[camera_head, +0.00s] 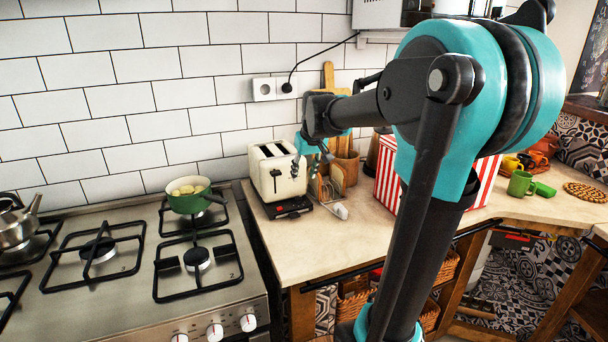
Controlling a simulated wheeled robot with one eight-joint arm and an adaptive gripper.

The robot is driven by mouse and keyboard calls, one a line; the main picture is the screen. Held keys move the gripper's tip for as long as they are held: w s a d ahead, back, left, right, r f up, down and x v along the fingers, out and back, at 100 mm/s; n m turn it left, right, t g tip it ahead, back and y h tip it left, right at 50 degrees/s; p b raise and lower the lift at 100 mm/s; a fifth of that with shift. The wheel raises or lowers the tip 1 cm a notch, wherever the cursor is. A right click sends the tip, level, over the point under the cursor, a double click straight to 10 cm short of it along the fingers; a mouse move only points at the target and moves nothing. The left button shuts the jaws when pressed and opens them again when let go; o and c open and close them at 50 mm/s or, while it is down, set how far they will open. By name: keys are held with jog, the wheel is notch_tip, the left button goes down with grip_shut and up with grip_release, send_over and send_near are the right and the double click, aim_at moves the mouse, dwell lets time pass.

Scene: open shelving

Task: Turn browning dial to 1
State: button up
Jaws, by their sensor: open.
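A cream toaster (275,172) with two slots on top stands on the counter just right of the stove, with a black base. The browning dial and its numbers are too small to make out from here. My gripper (306,178) hangs at the end of my teal and black arm, close to the toaster's right side and pointing down. Its fingers are apart and nothing shows between them. I cannot tell whether it touches the toaster.
A stove (140,270) with a green pot (187,196) is on the left. Wooden boards and a utensil holder (346,165) stand behind my gripper. A red-and-white striped box (388,178) is to the right. The counter (300,250) in front of the toaster is clear.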

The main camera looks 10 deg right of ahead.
jog(key=m, duration=0.2)
send_near(299, 201)
jog(key=shift+h, duration=0.4)
jog(key=x, duration=0.5)
jog(key=w+x, duration=0.1)
jog(key=x, duration=0.1)
jog(key=shift+w+a+f, duration=0.1)
jog(key=shift+w+a, duration=0.05)
jog(key=shift+a, duration=0.2)
jog(key=shift+c, duration=0.2)
grip_shut()
